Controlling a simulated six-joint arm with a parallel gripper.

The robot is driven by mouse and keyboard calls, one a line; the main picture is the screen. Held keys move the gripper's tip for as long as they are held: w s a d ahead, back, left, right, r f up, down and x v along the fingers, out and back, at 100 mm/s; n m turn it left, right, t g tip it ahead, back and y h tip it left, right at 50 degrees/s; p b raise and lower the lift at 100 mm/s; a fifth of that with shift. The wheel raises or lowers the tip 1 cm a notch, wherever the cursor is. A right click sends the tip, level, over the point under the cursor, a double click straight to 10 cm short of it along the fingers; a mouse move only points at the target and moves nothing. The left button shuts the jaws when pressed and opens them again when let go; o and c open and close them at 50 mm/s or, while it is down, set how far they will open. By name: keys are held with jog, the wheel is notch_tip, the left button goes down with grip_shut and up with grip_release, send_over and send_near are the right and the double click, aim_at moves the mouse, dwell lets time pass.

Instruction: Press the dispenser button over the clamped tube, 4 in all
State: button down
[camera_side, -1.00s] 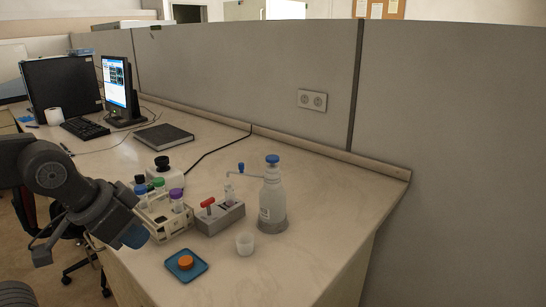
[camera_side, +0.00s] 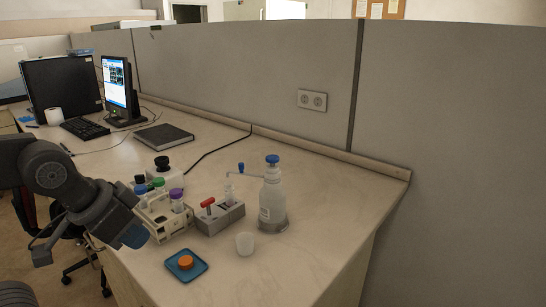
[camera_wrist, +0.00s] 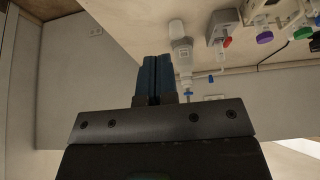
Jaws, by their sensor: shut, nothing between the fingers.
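The white dispenser bottle (camera_side: 272,202) stands on the desk with its blue button (camera_side: 272,158) on top. Its spout reaches left to above a clear tube (camera_side: 229,192) held upright in the grey clamp (camera_side: 222,217), which has a red lever (camera_side: 207,203). My gripper (camera_side: 135,236) is left of the clamp, near the front of the tube rack and apart from the dispenser. In the wrist view, the blue fingers (camera_wrist: 155,75) are shut and empty. The bottle (camera_wrist: 180,50) and its blue button (camera_wrist: 187,93) show just right of them. The liquid level is too small to tell.
A rack (camera_side: 170,222) of capped tubes stands left of the clamp. A small white cup (camera_side: 245,243) is in front of the bottle. An orange cap (camera_side: 186,262) sits on a blue tray (camera_side: 170,268) at the front. The desk right of the bottle is clear.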

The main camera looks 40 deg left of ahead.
jog(key=shift+r, duration=0.1)
notch_tip(320, 180, up, 11)
jog(key=n+t+y, duration=0.2)
jog(key=n+t, duration=0.1)
jog(key=n, duration=0.8)
send_over(270, 157)
jog(key=shift+w, duration=0.1)
jog(key=shift+f, duration=4.45)
jog(key=shift+f, duration=0.1)
jog(key=shift+f, duration=0.3)
